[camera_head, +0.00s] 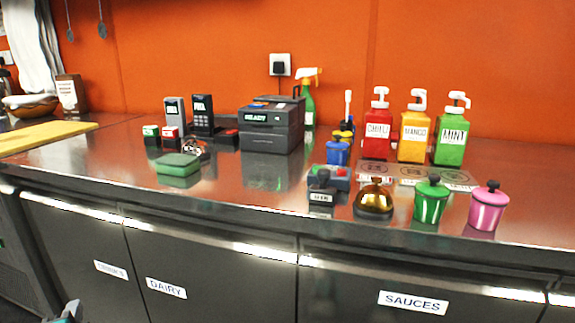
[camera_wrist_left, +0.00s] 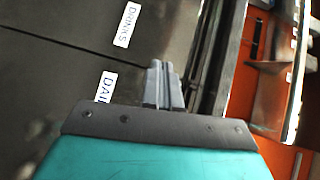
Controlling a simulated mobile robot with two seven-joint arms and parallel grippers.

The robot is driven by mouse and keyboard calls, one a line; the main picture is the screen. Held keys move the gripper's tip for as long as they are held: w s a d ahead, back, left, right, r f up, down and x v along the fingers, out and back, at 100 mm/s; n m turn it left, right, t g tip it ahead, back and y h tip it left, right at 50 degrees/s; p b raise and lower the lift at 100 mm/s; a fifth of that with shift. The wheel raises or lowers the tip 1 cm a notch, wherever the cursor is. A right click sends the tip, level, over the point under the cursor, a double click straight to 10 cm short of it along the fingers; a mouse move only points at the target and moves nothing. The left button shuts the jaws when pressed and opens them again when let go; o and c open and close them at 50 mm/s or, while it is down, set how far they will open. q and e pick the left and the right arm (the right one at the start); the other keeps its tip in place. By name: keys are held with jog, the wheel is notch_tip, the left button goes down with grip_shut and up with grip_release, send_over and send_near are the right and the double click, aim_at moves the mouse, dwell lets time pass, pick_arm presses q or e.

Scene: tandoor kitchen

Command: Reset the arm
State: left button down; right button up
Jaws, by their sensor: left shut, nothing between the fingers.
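My left gripper (camera_wrist_left: 162,68) shows in the left wrist view with its grey fingers together and nothing between them. It is in front of the dark cabinet doors, near the labels reading DRINKS and DAIRY, and holds nothing. In the head view only a small teal and grey part of my left gripper (camera_head: 73,308) shows at the bottom left edge, below the counter's front edge. My right gripper is in neither view.
The steel counter (camera_head: 110,165) carries a green box (camera_head: 179,164), a black printer (camera_head: 272,125), sauce bottles (camera_head: 414,132), a brass bell (camera_head: 375,198), a green pot (camera_head: 431,200) and a pink pot (camera_head: 487,206). A cutting board (camera_head: 40,136) lies at the left.

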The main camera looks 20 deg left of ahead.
pick_arm(q)
jog(key=w+d+f+n+h, duration=0.15)
jog(key=d+f+h, duration=0.3)
jog(key=d, duration=0.75)
jog(key=w+d+f+n+h, duration=0.15)
jog(key=d+f+h, duration=0.3)
jog(key=d, duration=0.75)
jog(key=s+d+r+n+h, duration=0.15)
jog(key=d+h, duration=0.45)
jog(key=d, duration=1.3)
notch_tip(320, 180, up, 15)
jog(key=s+a+p, duration=0.2)
jog(key=p, duration=1.8)
jog(key=shift+s+a+g+y, duration=0.15)
jog(key=shift+a+g+y, duration=0.15)
jog(key=shift+a+y, duration=0.1)
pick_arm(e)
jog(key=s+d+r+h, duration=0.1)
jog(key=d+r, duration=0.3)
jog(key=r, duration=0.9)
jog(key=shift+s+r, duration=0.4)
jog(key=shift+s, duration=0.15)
pick_arm(q)
jog(key=shift+f, duration=0.1)
